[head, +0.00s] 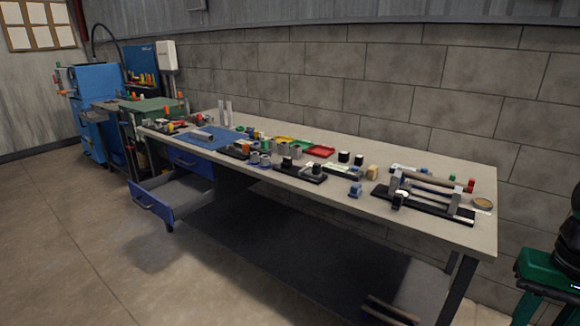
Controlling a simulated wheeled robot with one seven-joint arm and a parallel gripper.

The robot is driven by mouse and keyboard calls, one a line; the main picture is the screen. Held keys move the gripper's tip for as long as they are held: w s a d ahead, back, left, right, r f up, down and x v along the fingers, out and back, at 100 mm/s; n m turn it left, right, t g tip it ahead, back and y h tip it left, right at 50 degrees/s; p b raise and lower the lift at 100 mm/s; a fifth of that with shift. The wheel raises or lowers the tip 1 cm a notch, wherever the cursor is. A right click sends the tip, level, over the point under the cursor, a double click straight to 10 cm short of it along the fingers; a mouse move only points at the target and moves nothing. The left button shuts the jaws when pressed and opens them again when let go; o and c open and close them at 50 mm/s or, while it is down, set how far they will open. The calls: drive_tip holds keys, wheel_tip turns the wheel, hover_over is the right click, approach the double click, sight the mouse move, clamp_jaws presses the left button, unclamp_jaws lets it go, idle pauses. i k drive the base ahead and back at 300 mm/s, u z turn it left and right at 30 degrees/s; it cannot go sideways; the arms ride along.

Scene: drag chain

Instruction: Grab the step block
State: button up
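Several small blocks and parts stand on the long workbench (440,230). A small blue block (355,190) with an uneven, step-like outline sits near the front edge, right of the bench's middle. It may be the step block, but it is too small to tell for sure. A tan block (372,173) stands just behind and to the right of it. My gripper is not in view.
A black fixture with grey rails (425,202) lies at the bench's right end. Dark holders (300,171) stand left of the blue block. A blue drawer (160,203) hangs open below. A green stool (545,270) stands at right. Floor in front is clear.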

sight(288, 163)
drive_tip(key=z, duration=0.05)
drive_tip(key=i, duration=1)
drive_tip(key=u, duration=0.1)
